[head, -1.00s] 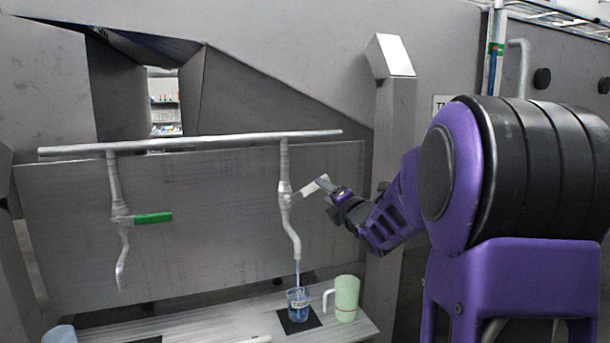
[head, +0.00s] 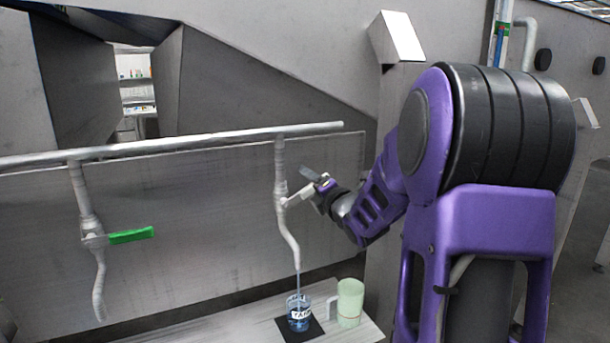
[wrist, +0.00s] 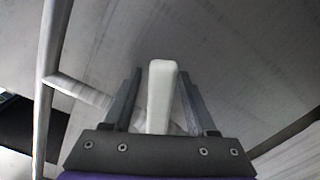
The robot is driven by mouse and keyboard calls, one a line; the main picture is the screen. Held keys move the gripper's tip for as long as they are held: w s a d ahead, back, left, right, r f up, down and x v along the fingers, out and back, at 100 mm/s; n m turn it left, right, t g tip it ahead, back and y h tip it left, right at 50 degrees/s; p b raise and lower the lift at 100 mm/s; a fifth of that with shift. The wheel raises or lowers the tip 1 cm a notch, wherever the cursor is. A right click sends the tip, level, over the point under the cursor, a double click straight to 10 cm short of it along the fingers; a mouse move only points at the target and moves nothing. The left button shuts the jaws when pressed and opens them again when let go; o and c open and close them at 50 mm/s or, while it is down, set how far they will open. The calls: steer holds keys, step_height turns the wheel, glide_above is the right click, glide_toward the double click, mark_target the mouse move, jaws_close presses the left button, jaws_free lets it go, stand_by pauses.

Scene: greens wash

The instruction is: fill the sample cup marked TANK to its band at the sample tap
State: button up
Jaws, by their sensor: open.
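The sample cup (head: 299,318) is clear with a dark-lettered white label, and stands upright on a black pad under the right-hand tap (head: 284,205). A thin stream (head: 297,283) runs from the spout into it. Bluish water shows in the cup; its level against the band is too small to tell. My gripper (head: 318,182) is at the tap's pale lever (head: 297,196). In the wrist view the white lever (wrist: 161,95) stands between my two open fingers (wrist: 160,75), with a gap showing on each side.
A pale green mug (head: 350,303) stands close right of the cup on the shelf (head: 245,328). A second tap with a green lever (head: 131,236) hangs at the left from the same pipe (head: 190,145). A grey post (head: 385,120) rises behind my arm.

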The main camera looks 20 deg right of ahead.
stand_by(0.3)
jaws_close()
stand_by(1.3)
